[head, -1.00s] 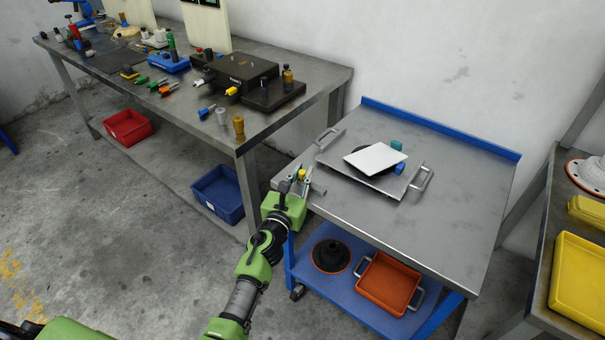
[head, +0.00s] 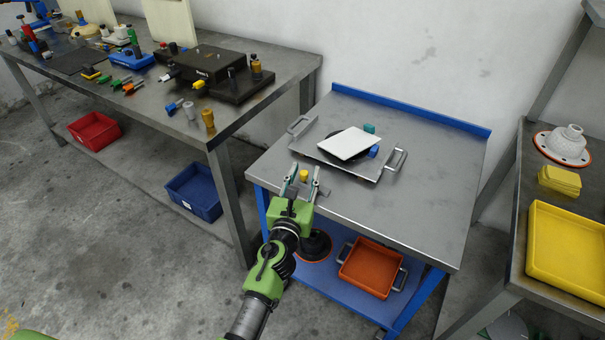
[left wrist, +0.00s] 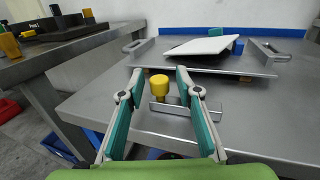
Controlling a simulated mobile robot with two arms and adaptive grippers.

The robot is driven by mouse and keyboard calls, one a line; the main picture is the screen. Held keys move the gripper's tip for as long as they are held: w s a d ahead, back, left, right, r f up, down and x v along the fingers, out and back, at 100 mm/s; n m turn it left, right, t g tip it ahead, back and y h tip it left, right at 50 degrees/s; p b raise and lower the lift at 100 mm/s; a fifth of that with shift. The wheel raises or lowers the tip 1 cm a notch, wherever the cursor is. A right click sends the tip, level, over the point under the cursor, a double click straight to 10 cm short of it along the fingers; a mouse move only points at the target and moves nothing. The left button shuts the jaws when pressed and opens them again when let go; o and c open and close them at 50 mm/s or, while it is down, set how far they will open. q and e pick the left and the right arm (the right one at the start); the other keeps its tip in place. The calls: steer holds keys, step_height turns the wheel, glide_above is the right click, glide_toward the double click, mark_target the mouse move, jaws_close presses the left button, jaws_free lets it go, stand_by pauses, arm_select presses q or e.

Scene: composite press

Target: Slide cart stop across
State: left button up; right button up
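The cart stop shows as a yellow knob (head: 303,175) with a grey metal bar, at the front edge of the cart top (head: 420,215), left of its middle. In the left wrist view the yellow knob (left wrist: 160,83) stands upright, and the bar (left wrist: 190,110) runs across behind the fingers. My left gripper (head: 303,173) is at this edge, its two teal fingers apart, one on each side of the knob. In the left wrist view my left gripper (left wrist: 159,76) shows gaps beside the knob; contact cannot be told. My right gripper is out of view.
A metal tray (head: 375,173) with handles carries a white plate (head: 348,143) and lies behind the stop. An orange tray (head: 370,268) stands on the cart's lower shelf. A cluttered workbench (head: 225,120) is at left. A yellow tray (head: 570,255) lies on the right bench.

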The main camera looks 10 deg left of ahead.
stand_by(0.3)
arm_select(q)
steer(key=s, duration=1.2)
steer(key=shift+a, duration=0.2)
steer(key=s+a+f+n+g, duration=0.1)
steer(key=s+f+n+g, duration=0.3)
steer(key=f, duration=0.7)
steer(key=s+f+n+g, duration=0.1)
steer(key=s+f+n, duration=0.4)
steer(key=f, duration=0.6)
steer(key=s+a+f+n+g, duration=0.1)
steer(key=s+f+n+g, duration=0.2)
steer(key=f+n, duration=0.55)
steer(key=s+a+f+n+g, duration=0.3)
steer(key=s+f+n, duration=0.2)
steer(key=s, duration=0.6)
steer(key=s+a+f+n+g, duration=0.3)
steer(key=s+f+n, duration=0.3)
steer(key=s+f, duration=0.4)
steer(key=s+a+f+n+g+p, duration=0.1)
steer(key=s+a+f+n+g, duration=0.2)
steer(key=s, duration=0.9)
step_height(320, 180, down, 4)
steer(key=shift+s+a+f+n+y, duration=0.15)
steer(key=shift+s+a+n+y, duration=0.2)
steer(key=shift+n, duration=0.9)
steer(key=shift+d, duration=0.15)
